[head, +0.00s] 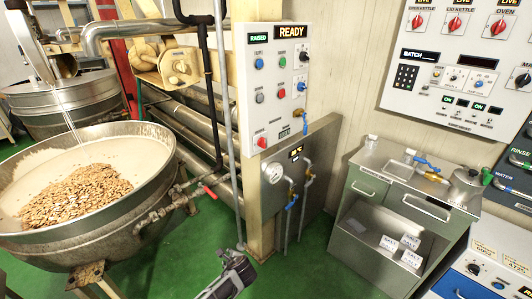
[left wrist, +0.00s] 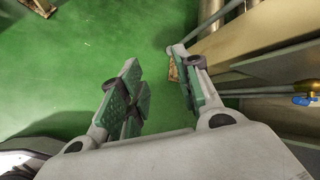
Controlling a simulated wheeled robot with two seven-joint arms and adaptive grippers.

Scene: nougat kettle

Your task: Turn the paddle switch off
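A grey and black part of my arm shows at the bottom of the head view, below the panel; I cannot make out fingers there. In the left wrist view my left gripper (left wrist: 158,92) is open and empty, its green-padded fingers apart above the green floor. My right gripper is not in view.
A large kettle (head: 140,196) of pale mass and nuts stands at left. Below the panel are a gauge (head: 273,172) and pipes with blue valves. A steel cabinet (head: 372,215) and a wall panel (head: 460,62) with red knobs are at right. Green floor lies between.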

